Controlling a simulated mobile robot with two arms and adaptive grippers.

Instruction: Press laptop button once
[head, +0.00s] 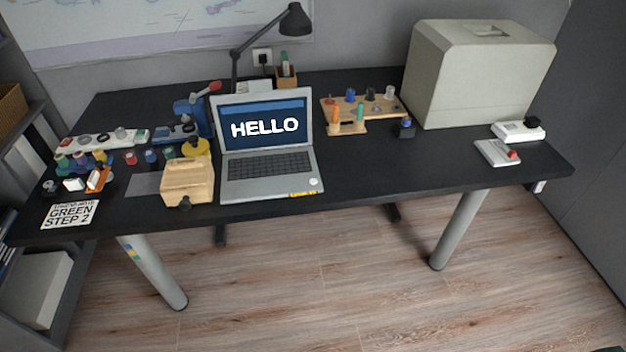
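An open grey laptop (272,184) stands near the front edge of the black desk, left of the desk's middle. Its screen (264,127) is lit and reads "HELLO" in white on blue. A round whitish button (313,183) sits at the front right corner of the laptop's base, above a small yellow label (303,194). Neither of my grippers shows in the head view.
A wooden box (187,182) stands close left of the laptop. The black desk (430,170) is clear to its right, up to a white box with a red button (497,152). A lamp (234,65) and wooden peg rack (375,107) stand behind. Open floor lies in front.

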